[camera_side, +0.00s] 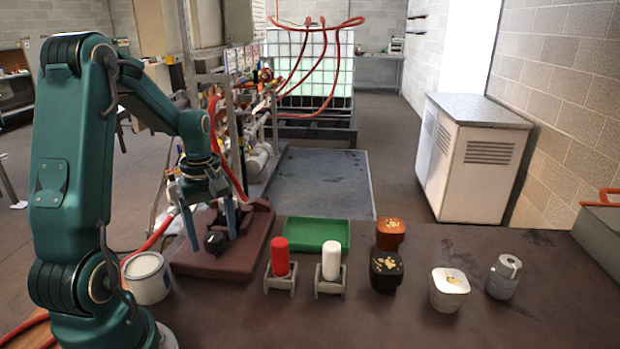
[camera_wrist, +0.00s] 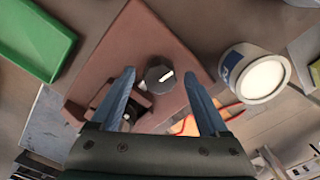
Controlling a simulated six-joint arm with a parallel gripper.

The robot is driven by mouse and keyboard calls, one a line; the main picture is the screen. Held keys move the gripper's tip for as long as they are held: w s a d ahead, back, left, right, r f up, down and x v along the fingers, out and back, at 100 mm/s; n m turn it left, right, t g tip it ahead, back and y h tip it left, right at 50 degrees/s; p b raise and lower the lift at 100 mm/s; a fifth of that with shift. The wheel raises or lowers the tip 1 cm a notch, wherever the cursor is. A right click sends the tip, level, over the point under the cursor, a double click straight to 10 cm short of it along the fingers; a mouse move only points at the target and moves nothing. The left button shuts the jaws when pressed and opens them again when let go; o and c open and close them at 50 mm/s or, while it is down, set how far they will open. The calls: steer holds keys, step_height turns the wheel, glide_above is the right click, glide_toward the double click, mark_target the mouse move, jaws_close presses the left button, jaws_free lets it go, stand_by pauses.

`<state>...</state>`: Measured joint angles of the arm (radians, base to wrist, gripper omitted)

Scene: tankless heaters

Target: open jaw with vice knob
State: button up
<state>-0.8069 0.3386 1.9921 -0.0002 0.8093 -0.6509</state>
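The vice is a red-brown block in the side view (camera_side: 238,258), with a raised jaw part at its back. Its dark knob (camera_side: 214,242) stands on the top face. In the wrist view, the knob (camera_wrist: 159,78) is dark and faceted with a white mark, on the brown vice body (camera_wrist: 150,40). My gripper (camera_side: 213,238) points down over the vice, its two blue fingers spread wide. The wrist view shows my gripper (camera_wrist: 158,72) with a fingertip on either side of the knob and gaps between. The jaw part is partly hidden by my left finger in the wrist view.
A white can (camera_side: 147,278) stands left of the vice. To the right are a red cylinder (camera_side: 280,258) and a white cylinder (camera_side: 331,261) in holders, a green tray (camera_side: 312,232), and several small containers, including a black one (camera_side: 386,271). The front right table is clear.

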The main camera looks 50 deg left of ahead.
mark_target(214, 236)
steer(key=shift+r, duration=2.6)
steer(key=w+d+r+m+t+y, duration=0.1)
steer(key=d+r+m, duration=0.2)
steer(key=d, duration=0.2)
steer(key=w+d+r+m+t, duration=0.1)
steer(key=d+r+m+t, duration=0.15)
steer(key=d, duration=0.35)
steer(key=s+d+m+t+h, duration=0.1)
steer(key=s+d+m+t, duration=0.1)
steer(key=s+d+m, duration=0.4)
steer(key=d+m, duration=0.2)
steer(key=m, duration=0.3)
steer(key=shift+s+d, duration=0.3)
steer(key=shift+s, duration=0.05)
